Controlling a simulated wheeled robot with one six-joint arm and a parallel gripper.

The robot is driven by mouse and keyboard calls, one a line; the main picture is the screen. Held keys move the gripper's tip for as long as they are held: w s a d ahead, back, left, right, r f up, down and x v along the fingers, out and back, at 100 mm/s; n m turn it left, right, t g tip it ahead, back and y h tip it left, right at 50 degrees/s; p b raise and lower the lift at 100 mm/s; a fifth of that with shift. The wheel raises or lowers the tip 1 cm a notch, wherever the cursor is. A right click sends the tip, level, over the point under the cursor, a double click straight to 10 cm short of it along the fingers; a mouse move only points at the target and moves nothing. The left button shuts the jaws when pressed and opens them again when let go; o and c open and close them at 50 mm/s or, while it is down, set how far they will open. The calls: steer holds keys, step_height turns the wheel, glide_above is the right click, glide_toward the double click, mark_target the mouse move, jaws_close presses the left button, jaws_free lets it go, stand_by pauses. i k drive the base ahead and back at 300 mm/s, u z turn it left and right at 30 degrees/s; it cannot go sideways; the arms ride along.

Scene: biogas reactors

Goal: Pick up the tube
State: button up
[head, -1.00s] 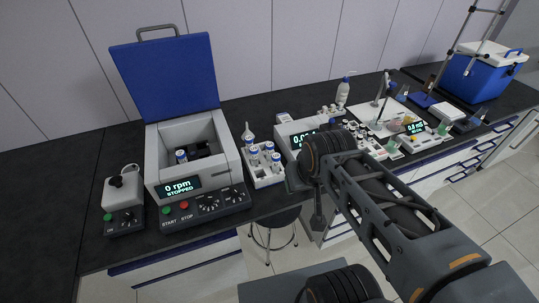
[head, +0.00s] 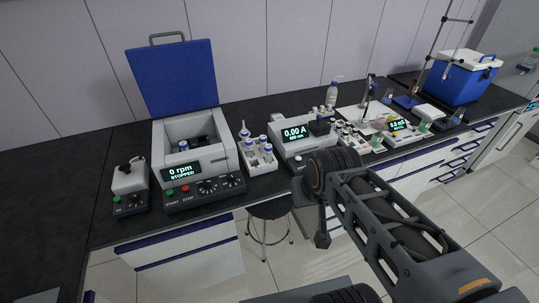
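A white rack (head: 262,166) on the black bench holds several blue-capped tubes (head: 267,149). Another blue-capped tube (head: 183,146) stands upright inside the open centrifuge (head: 160,135), at the left of its chamber. Which of these is the task's tube cannot be told. My arm comes in from the lower right, with a joint in front of the bench, right of the rack. My gripper cannot be made out; no fingers show. No tube is seen held.
The centrifuge's blue lid (head: 157,77) stands raised; its display reads 0 rpm, stopped. A small grey device (head: 130,185) is at its left. A photometer (head: 297,131) stands right of the rack. A stool (head: 269,210) is below the bench edge. A blue cooler (head: 461,80) is far right.

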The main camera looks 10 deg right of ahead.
mark_target(263, 139)
steer(key=z, duration=0.55)
steer(key=i, duration=0.7)
steer(key=u, duration=2.65)
